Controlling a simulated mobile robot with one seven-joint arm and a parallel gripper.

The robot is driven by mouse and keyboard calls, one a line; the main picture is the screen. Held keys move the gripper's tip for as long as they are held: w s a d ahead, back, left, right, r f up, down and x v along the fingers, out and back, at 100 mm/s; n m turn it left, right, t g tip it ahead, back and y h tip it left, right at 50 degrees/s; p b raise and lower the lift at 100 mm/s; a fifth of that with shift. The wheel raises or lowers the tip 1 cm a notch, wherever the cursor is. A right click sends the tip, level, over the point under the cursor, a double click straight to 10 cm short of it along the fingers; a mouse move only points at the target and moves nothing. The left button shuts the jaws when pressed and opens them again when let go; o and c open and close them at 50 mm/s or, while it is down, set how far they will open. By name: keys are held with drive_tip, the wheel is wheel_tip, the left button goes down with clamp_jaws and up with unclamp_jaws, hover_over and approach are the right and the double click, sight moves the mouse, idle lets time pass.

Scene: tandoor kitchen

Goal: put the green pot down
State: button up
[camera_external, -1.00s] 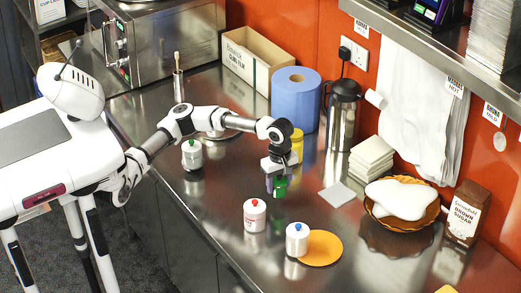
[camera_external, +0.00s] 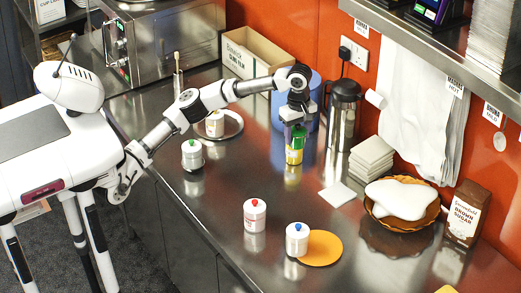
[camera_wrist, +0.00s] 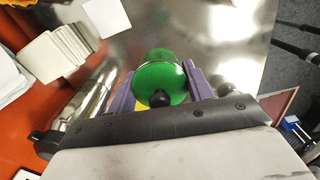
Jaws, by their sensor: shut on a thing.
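The green pot (camera_external: 299,137) is between the purple fingers of my gripper (camera_external: 296,133), which is shut on it. In the wrist view its round green lid with a black knob (camera_wrist: 162,83) faces the camera, with more green beyond it. The fingers hide part of the pot's sides.
A blue roll (camera_external: 277,105) and a steel flask (camera_external: 341,112) stand close behind and right. White pots with red (camera_external: 255,215) and blue (camera_external: 297,239) knobs stand in front. Napkins (camera_external: 371,158) are to the right. Bare counter lies left of centre.

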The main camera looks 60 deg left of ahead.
drive_tip(key=w+a+p, duration=0.6)
drive_tip(key=w, duration=0.5)
drive_tip(key=shift+n, duration=0.4)
drive_tip(key=shift+f+p, duration=1.6)
drive_tip(key=shift+f, duration=8.95)
drive_tip(key=shift+f, duration=0.2)
drive_tip(key=o, duration=1)
drive_tip(key=shift+o, duration=0.4)
drive_tip(key=shift+r, duration=0.1)
